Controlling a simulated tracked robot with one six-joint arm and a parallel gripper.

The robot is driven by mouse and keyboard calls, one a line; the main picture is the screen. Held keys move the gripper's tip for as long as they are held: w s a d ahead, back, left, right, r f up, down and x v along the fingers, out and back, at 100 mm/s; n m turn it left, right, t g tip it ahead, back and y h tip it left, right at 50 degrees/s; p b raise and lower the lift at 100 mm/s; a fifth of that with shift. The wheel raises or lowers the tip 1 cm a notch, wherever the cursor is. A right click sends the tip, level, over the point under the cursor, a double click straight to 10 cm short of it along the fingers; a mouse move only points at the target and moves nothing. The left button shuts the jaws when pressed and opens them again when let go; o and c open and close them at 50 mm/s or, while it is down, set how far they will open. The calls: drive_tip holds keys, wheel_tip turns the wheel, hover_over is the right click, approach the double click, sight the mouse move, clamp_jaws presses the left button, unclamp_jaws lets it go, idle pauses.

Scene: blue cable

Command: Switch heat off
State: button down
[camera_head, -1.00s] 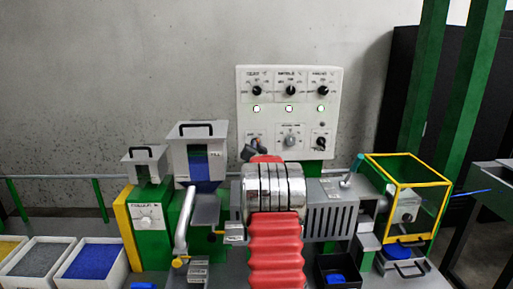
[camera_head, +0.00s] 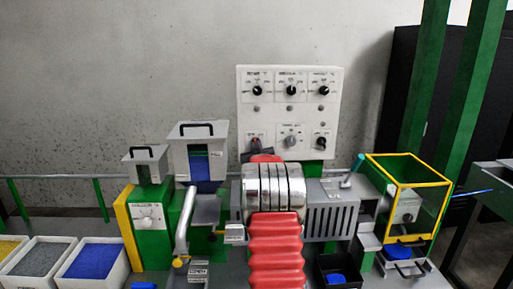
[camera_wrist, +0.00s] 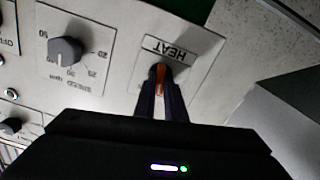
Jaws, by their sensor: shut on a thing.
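The HEAT switch (camera_wrist: 160,72), with an orange-red mark, sits beside its HEAT label (camera_wrist: 165,50), which appears upside down in the wrist view. My gripper (camera_wrist: 161,82) is shut on this switch, one dark finger on each side. Most of the switch is hidden between the fingers. In the head view, my gripper (camera_head: 255,147) is at the lower left of the white control panel (camera_head: 270,121), mostly behind my red arm cover. The lamps (camera_head: 289,108) in the panel's middle row are dark.
The speed knob (camera_wrist: 65,50) is beside the HEAT switch. Three more knobs (camera_head: 291,90) line the panel's top. Below stand a grey hopper (camera_head: 199,155), a yellow-edged green enclosure (camera_head: 408,190) and a tray of blue pellets (camera_head: 90,262).

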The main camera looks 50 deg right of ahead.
drive_tip(key=shift+w+a+n, duration=0.1)
drive_tip(key=shift+n, duration=1.6)
drive_tip(key=c, duration=1.8)
unclamp_jaws()
drive_tip(key=shift+v, duration=6.85)
drive_tip(key=shift+f, duration=0.1)
